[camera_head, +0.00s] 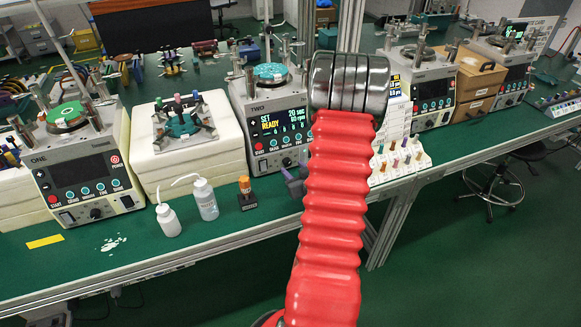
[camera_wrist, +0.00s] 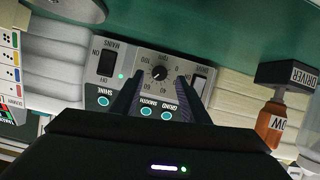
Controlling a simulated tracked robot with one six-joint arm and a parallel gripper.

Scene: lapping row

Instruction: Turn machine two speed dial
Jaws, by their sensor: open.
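Machine two (camera_head: 277,125), labelled TWO, stands behind my arm in the head view. Its lit display (camera_head: 283,120) reads SET READY, 20 sec and 80 rpm. The wrist view shows its lower panel upside down, with the black speed dial (camera_wrist: 159,73) inside a ring of numbers. My gripper (camera_wrist: 158,86) is open, its two dark fingers pointing at the panel on either side of the dial. The dial shows between the fingertips; I cannot tell whether they touch it. In the head view my gripper (camera_head: 295,182) is mostly hidden behind my red arm.
A MAINS switch (camera_wrist: 106,62) and a DRIVE switch (camera_wrist: 198,84) flank the dial, with teal buttons (camera_wrist: 146,111) close by. An orange-handled screwdriver (camera_head: 245,186) stands in a black holder left of the gripper. Two white bottles (camera_head: 205,200) and machine one (camera_head: 80,170) are farther left.

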